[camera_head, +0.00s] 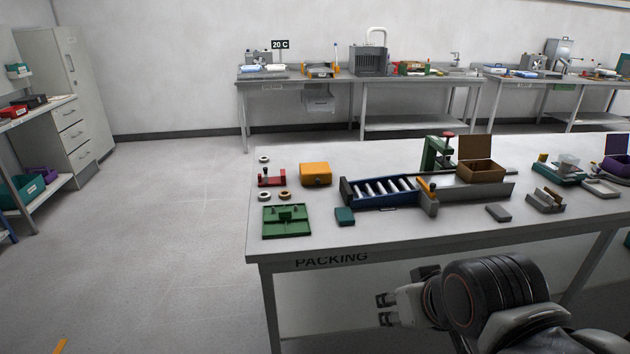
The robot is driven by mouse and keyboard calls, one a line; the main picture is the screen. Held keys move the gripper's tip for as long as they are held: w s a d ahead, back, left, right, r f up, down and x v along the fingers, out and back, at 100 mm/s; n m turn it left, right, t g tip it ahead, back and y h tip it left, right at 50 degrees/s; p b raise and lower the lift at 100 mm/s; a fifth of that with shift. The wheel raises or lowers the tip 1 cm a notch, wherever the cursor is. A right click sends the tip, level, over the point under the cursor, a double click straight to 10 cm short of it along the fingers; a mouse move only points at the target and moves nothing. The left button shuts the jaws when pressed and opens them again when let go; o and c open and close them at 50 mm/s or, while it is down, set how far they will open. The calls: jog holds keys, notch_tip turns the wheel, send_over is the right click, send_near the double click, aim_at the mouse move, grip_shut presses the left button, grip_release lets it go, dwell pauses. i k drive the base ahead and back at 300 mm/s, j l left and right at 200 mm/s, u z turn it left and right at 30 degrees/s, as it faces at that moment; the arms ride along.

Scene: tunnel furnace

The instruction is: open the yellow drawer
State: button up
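A small yellow-orange box (315,173) sits on the left part of the packing table (390,233), near its far edge. It is the only yellow box-like thing I see, and it looks closed. A small dark spot shows on its front; I cannot tell whether it is a handle. My gripper (386,309) is in front of the table, below the level of its top, pointing left. Its two fingertips are apart with nothing between them. It is well away from the yellow box and touches nothing that I can see.
Near the box are a red fixture (271,178), small rings, a green tray (285,221) and a blue roller conveyor (385,191). A brown open box (481,168) stands farther right. The table's front edge lies between my gripper and these things.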

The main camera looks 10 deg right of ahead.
aim_at(320, 178)
jog(key=z, duration=0.35)
jog(key=i+j+z, duration=0.1)
jog(key=z, duration=0.25)
jog(key=j+z, duration=0.15)
jog(key=z, duration=0.25)
jog(key=i+j+z, duration=0.1)
jog(key=j+z, duration=0.35)
jog(key=j, duration=0.65)
jog(key=j+z, duration=0.45)
jog(key=j, duration=0.95)
jog(key=k+j, duration=0.1)
jog(key=j, duration=0.3)
